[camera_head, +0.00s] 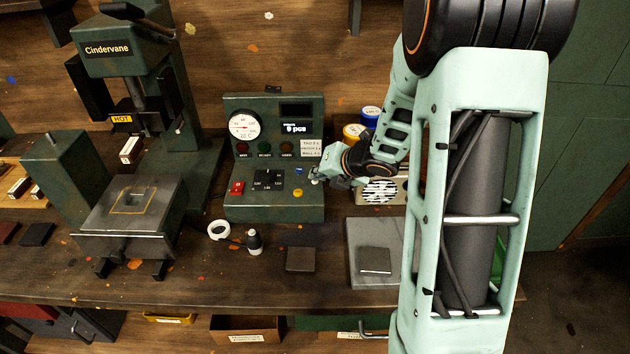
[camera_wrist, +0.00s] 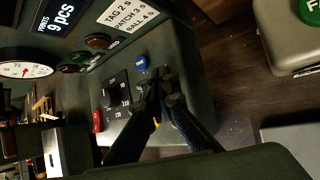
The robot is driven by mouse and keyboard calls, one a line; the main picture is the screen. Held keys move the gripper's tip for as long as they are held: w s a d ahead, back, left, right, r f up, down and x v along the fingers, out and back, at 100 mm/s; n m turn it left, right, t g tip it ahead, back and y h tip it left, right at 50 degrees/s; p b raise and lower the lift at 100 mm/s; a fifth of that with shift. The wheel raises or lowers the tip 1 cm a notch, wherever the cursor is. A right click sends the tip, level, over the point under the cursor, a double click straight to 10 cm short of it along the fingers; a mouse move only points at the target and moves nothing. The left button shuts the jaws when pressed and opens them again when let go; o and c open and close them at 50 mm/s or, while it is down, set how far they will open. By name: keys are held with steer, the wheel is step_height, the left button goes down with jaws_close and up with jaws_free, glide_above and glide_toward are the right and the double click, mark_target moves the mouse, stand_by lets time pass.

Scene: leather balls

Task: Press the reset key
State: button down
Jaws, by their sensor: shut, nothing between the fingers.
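A dark green control box (camera_head: 273,211) stands at the back of the bench. On its sloped face are a small blue key (camera_head: 299,171) and a yellow key (camera_head: 299,193), right of a dark dial plate (camera_head: 268,180). I cannot read which is the reset key. My gripper (camera_head: 315,178) is shut and empty at the box's right side. In the wrist view its fingertips (camera_wrist: 160,82) are just beside the blue key (camera_wrist: 141,62). The yellow key (camera_wrist: 156,123) shows only as a sliver between the fingers. I cannot tell whether the fingertips touch the face.
A red switch (camera_head: 237,188) sits on the left of the face; the display (camera_head: 296,128) reads 9 pcs. The Cindervane press (camera_head: 130,60) with a HOT label stands at left. A grey slab (camera_head: 362,229) and a white roll (camera_head: 219,230) lie in front. Tape rolls (camera_head: 371,117) stand behind.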

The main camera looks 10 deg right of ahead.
mark_target(317, 183)
stand_by(0.4)
steer(key=shift+r+p, duration=0.65)
steer(key=shift+r, duration=0.1)
steer(key=shift+r, duration=0.1)
step_height(317, 183, up, 5)
steer(key=p, duration=0.4)
stand_by(0.6)
